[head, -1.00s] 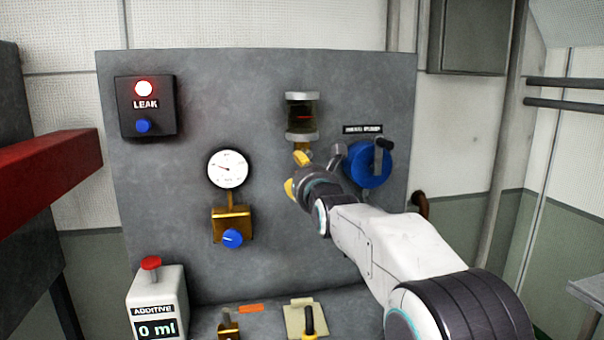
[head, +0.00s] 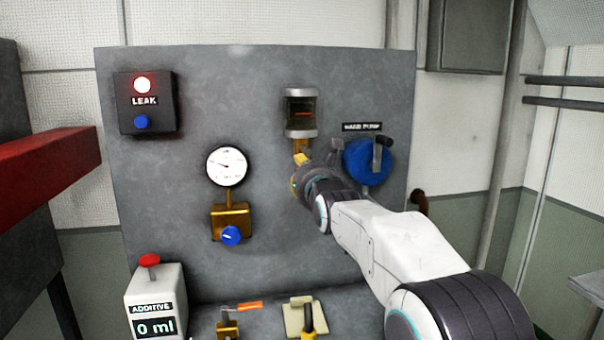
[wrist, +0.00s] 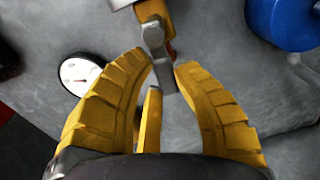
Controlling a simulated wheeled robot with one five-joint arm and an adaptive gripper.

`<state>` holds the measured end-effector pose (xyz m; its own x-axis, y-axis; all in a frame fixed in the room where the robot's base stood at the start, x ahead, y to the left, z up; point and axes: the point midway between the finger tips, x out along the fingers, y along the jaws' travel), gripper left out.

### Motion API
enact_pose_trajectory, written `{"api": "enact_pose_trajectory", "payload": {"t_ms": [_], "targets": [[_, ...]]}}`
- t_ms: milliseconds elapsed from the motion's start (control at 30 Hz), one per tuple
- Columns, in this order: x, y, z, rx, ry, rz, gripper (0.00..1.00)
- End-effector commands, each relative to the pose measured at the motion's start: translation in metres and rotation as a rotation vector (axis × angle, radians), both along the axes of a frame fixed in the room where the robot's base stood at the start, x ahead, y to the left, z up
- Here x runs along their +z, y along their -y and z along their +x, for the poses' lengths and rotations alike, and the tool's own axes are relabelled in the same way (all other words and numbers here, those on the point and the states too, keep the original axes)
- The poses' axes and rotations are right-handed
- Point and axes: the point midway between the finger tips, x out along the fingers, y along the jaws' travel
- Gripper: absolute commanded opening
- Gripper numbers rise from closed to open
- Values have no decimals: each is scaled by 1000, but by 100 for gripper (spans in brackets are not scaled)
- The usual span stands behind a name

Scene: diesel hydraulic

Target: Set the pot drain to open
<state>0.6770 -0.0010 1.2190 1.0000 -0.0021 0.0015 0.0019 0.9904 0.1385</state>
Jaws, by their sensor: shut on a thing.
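The sight-glass pot (head: 301,112), a dark glass with grey caps, is mounted on the grey panel, with brass fittings below it. My gripper (head: 300,164) is at these fittings, and my wrist hides most of the drain there. In the wrist view, the yellow fingers of my gripper (wrist: 168,70) curve in from both sides and are shut on a grey piece of the pot drain (wrist: 158,50). A yellow strip (wrist: 150,120) shows between the fingers. The drain's full handle and its position cannot be made out.
A blue hand pump (head: 367,162) is close right of my gripper. A pressure gauge (head: 227,167) with a blue-knobbed brass valve (head: 231,228) is to the left. A leak box (head: 146,103) with a lit red lamp is upper left. An additive dispenser (head: 154,300) stands lower left.

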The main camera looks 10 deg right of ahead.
Motion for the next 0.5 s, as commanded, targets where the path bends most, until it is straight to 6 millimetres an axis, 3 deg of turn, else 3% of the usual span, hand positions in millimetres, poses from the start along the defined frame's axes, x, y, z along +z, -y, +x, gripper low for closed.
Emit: {"api": "enact_pose_trajectory", "payload": {"t_ms": [200, 233, 500], "targets": [[-1, 0, 0, 0, -2, 0, 0], [-1, 0, 0, 0, -2, 0, 27], [0, 0, 0, 0, -2, 0, 51]]}}
